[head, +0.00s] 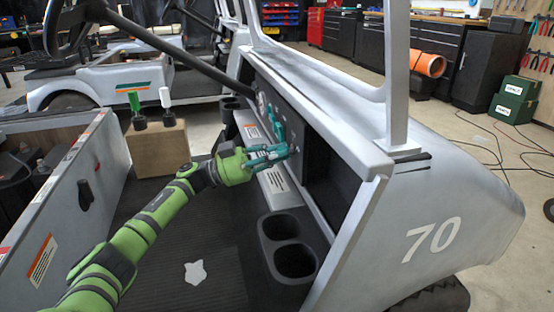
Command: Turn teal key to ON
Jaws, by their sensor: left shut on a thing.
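The cart's dark dashboard panel (310,145) faces my left arm, which comes in from the lower left. My left gripper (284,152), with teal fingers, is at the panel and is shut on the teal key. The fingers hide most of the key, so I cannot read its angle or any ON mark. Another teal part (277,122) shows on the panel just above the gripper; its shape is too small to tell. My right gripper is not in view.
Two cup holders (295,262) sit below the dash. A wooden box (157,150) with a green and a white lever stands left of my gripper. A white roof post (396,80) rises at the right. The dark cart floor (160,240) is mostly clear.

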